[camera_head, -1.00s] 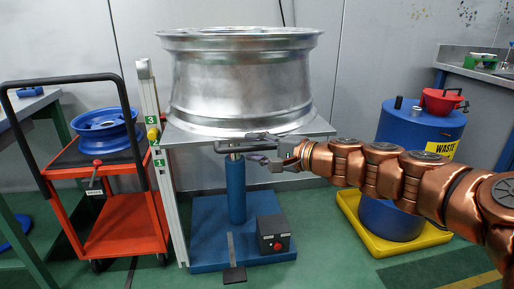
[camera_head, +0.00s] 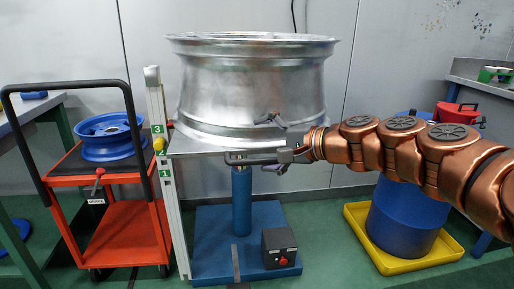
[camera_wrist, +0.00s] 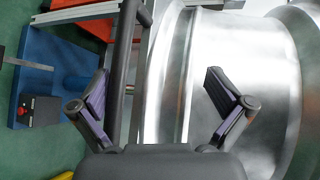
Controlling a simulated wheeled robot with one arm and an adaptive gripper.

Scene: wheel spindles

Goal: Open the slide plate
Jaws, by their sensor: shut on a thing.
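The slide plate (camera_head: 192,146) is a flat grey plate on a blue column, with a large silver wheel rim (camera_head: 252,95) on it. A dark bar handle (camera_head: 240,159) sticks out from the plate's front edge. It also shows in the wrist view as a long dark bar (camera_wrist: 125,70). My gripper (camera_head: 272,146) is at the handle's right end, below the rim, with one finger above the bar and one below. In the wrist view my gripper's (camera_wrist: 157,76) purple-padded fingers stand on either side of the bar. The exact contact is hard to see.
A white post (camera_head: 157,120) with green number tags stands left of the plate. A red cart (camera_head: 130,218) with a blue wheel (camera_head: 104,138) is further left. A control box (camera_head: 279,246) sits on the blue base. A blue drum (camera_head: 400,222) in a yellow tray (camera_head: 388,262) stands right.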

